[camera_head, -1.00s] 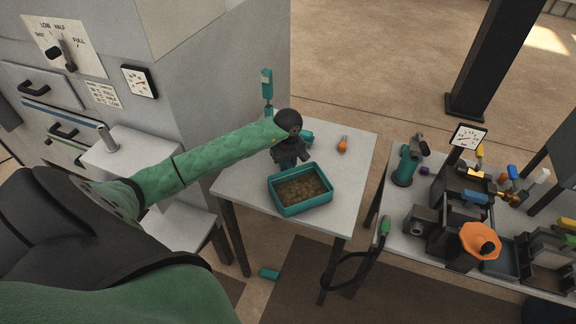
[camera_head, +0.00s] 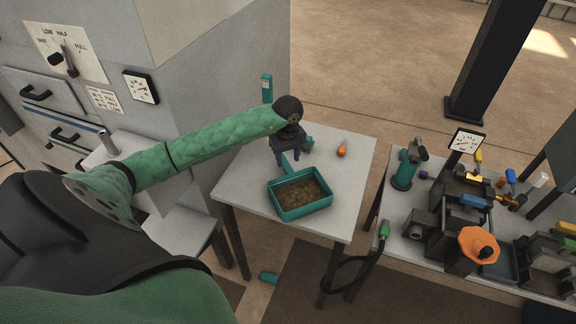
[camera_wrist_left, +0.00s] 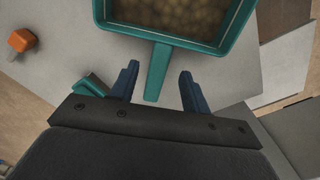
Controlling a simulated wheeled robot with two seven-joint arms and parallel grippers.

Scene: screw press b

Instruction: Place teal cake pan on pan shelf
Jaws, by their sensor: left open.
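The teal cake pan (camera_head: 306,210) is rectangular, filled with a brown lumpy mass, and rests on the white table. Its near rim (camera_wrist_left: 195,44) and its straight teal handle (camera_wrist_left: 157,75) show in the left wrist view. My left gripper (camera_head: 286,157) is above the table on the handle side of the pan. In the left wrist view my gripper (camera_wrist_left: 158,78) is open, with one blue finger on each side of the handle and a gap to both. I cannot tell which surface is the pan shelf. My right gripper is not in view.
An orange object (camera_head: 342,150) sits right of my gripper, and a small teal object (camera_wrist_left: 90,86) lies close beside one finger. A grey cabinet with gauge (camera_head: 141,86) stands at left. A cluttered workbench (camera_head: 405,252) is at right.

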